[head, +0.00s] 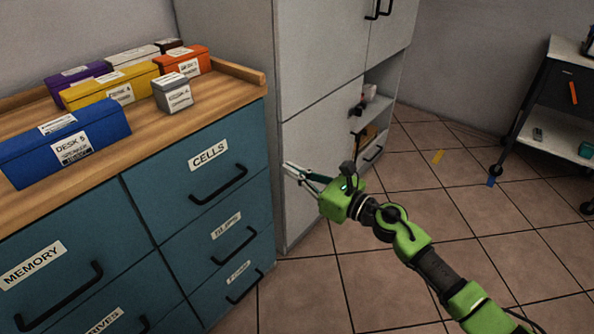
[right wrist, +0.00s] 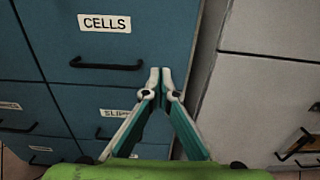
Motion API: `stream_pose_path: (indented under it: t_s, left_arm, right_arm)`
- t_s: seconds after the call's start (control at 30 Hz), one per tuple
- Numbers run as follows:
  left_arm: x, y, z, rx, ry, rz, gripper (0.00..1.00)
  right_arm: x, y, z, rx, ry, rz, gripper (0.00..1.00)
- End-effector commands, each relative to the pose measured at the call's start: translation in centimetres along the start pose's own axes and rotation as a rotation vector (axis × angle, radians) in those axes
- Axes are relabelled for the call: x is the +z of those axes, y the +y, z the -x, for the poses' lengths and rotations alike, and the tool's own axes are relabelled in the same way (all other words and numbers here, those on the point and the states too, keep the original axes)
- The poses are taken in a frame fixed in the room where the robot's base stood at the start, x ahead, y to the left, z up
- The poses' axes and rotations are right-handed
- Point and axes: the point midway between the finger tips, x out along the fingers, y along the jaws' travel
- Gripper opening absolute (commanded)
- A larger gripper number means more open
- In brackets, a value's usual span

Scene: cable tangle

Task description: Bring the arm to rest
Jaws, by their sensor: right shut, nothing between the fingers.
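My right gripper (head: 290,169) is on the green arm that comes in from the lower right of the head view. It is in front of the edge between the teal drawer cabinet (head: 178,207) and the grey-white cupboard (head: 318,150). In the right wrist view its fingertips (right wrist: 160,72) meet, with nothing between them. My left gripper is not in view.
Several labelled boxes, among them a blue one (head: 66,144) and a grey one (head: 175,92), stand on the wooden top. A dark cart (head: 548,120) stands at the right. Tiled floor (head: 400,170) lies open between.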

Motion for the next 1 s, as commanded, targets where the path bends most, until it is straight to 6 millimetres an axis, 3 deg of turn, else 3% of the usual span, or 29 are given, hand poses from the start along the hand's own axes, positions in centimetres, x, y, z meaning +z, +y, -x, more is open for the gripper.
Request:
stream_pose_path:
  t_s: [0.27, 0.37, 0.47, 0.57, 0.63, 0.77, 0.87, 1.0]
  left_arm:
    - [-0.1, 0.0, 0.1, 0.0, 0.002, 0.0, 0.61]
    - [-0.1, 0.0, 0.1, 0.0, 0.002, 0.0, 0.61]
    - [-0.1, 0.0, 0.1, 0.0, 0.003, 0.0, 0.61]
    - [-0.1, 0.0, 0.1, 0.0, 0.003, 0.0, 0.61]
    - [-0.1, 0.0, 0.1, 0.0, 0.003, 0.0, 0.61]
    - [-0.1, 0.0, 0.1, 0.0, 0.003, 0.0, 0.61]
    - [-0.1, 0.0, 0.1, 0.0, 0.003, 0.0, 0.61]
    - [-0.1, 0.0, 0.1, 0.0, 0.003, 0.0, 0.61]
  right_arm:
    - [0.1, 0.1, 1.2, -0.006, -0.008, -0.016, 0.0]
    - [0.8, 0.1, 1.6, -0.055, -0.062, -0.129, 0.0]
    - [2.1, -0.9, 3.1, -0.171, -0.178, -0.39, 0.0]
    - [2.2, -2.9, 6.6, -0.338, -0.327, -0.764, 0.0]
    - [0.9, -4.5, 10.0, -0.468, -0.432, -1.042, 0.0]
    - [-4.1, -5.7, 17.3, -0.728, -0.611, -1.539, 0.0]
    - [-9.0, -4.4, 23.1, -0.941, -0.738, -1.881, 0.0]
    - [-14.8, 0.1, 30.0, -1.235, -0.885, -2.248, 0.0]
